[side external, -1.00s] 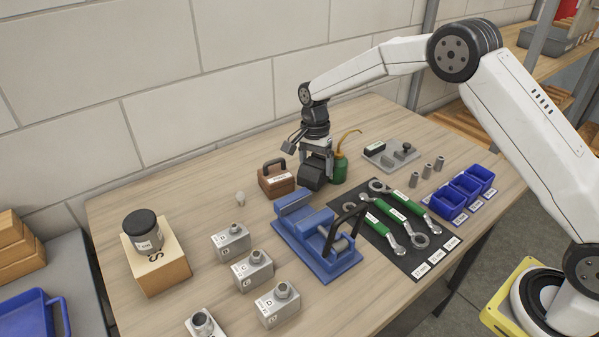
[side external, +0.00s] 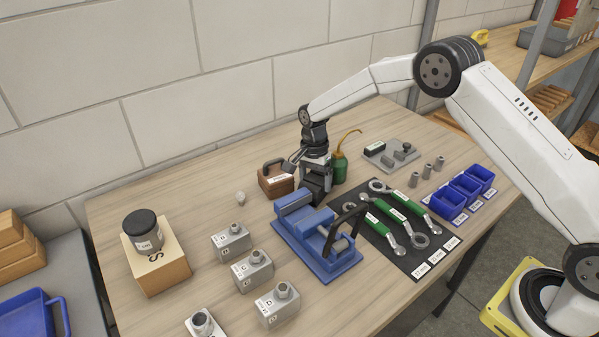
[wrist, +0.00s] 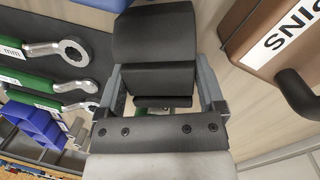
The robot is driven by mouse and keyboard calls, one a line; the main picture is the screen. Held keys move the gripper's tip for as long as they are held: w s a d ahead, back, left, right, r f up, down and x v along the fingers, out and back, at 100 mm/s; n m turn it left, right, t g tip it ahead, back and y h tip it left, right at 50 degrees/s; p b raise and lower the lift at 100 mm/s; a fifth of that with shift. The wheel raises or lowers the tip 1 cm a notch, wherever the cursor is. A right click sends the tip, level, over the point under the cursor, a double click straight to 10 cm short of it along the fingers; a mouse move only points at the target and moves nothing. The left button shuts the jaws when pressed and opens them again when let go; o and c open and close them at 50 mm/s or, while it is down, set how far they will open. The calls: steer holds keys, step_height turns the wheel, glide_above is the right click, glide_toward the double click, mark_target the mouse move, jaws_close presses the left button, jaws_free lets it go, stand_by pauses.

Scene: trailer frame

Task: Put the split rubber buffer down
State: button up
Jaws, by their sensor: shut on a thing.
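The split rubber buffer (wrist: 155,42) is a black block between the two fingers of my gripper (wrist: 160,78) in the wrist view. A darker gap runs across it near the fingers. In the side view my gripper (side external: 316,170) points down and is shut on the buffer (side external: 314,190). The buffer is low over the wooden table, just behind the blue vise (side external: 292,203) and right of the brown box with a handle (side external: 273,183). The vise partly hides its lower end, so I cannot tell whether it touches the table.
A green oil can (side external: 339,168) stands close to the right of my gripper. Green-handled wrenches (side external: 398,207) lie on a dark mat at right. Grey labelled blocks (side external: 231,242) stand at front left.

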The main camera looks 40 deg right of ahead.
mark_target(318, 177)
steer(key=shift+f, duration=0.1)
steer(key=o, duration=1.2)
steer(key=shift+o, duration=0.2)
step_height(318, 177, up, 12)
steer(key=w, duration=0.1)
steer(key=shift+w+d, duration=0.3)
steer(key=s+d+n+t, duration=0.1)
steer(key=s+n, duration=0.5)
steer(key=s, duration=0.7)
steer(key=s+d+f+n+t, duration=0.1)
steer(key=s+n+t, duration=0.2)
steer(key=s+n, duration=0.4)
steer(key=s, duration=0.7)
steer(key=shift+s+d+f+n+h, duration=0.2)
steer(key=shift+d+n+h, duration=0.05)
steer(key=shift+n+h, duration=0.05)
